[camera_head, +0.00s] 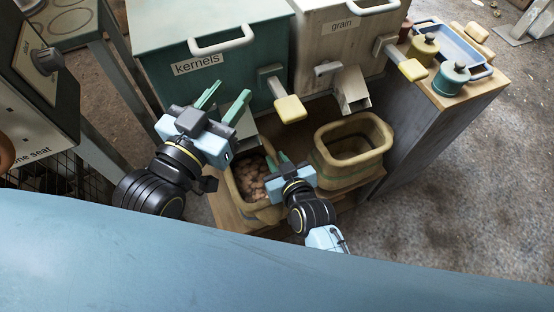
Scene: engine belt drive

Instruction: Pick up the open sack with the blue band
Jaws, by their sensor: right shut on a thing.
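An open tan sack (264,212) filled with brown lumps stands on the low wooden shelf below the kernels bin. A second open tan sack (346,178), which looks empty, stands to its right below the grain bin. My left gripper (226,102) is open and empty, above and behind the filled sack, in front of the kernels bin.
The green kernels bin (160,35) and the beige grain bin (312,50) have yellow-handled levers (290,108) sticking out above the sacks. A cabinet with teal (451,79) and yellow (424,49) pots and a blue tray (447,40) stands right. Floor is free at lower right.

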